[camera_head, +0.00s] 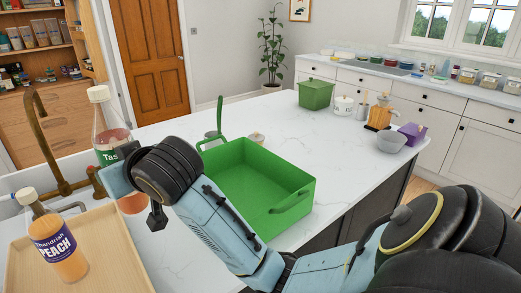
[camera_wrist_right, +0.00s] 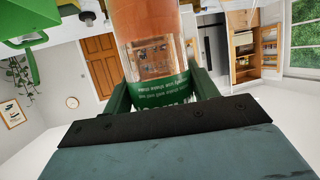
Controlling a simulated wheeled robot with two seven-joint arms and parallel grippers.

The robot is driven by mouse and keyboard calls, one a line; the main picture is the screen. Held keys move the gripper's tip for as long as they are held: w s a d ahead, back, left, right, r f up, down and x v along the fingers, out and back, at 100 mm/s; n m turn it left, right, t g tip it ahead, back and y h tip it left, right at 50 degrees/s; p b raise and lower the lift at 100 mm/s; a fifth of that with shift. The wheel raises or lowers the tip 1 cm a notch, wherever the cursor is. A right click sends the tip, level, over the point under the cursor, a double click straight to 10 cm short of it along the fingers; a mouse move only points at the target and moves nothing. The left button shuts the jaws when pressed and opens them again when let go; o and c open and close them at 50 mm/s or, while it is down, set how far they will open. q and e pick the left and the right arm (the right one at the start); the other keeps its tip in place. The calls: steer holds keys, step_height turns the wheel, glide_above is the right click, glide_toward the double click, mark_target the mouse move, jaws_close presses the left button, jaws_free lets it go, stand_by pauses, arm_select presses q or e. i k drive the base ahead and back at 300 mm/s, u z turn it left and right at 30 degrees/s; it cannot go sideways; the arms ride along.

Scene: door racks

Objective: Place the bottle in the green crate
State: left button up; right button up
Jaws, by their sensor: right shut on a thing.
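A bottle with a white cap, a green label and orange-red contents (camera_head: 110,135) stands out at the left of the head view, behind my right gripper. In the right wrist view it is upside down in the picture, and my right gripper (camera_wrist_right: 162,92) is shut around its green label (camera_wrist_right: 162,92). My wrist hides part of the bottle in the head view; I cannot tell its height above the counter. The empty green crate (camera_head: 262,178) is open on the counter, right of the bottle and partly behind my right arm. My left gripper is not in view.
A peach bottle (camera_head: 55,240) stands on a wooden tray (camera_head: 112,262) at lower left. A brass tap (camera_head: 48,145) is close to the held bottle. The counter's middle is clear.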

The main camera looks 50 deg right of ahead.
mark_target(242, 185)
steer(key=u, duration=1.35)
steer(key=k, duration=1.15)
steer(key=z, duration=1.3)
steer(key=i, duration=0.25)
steer(key=z, duration=0.05)
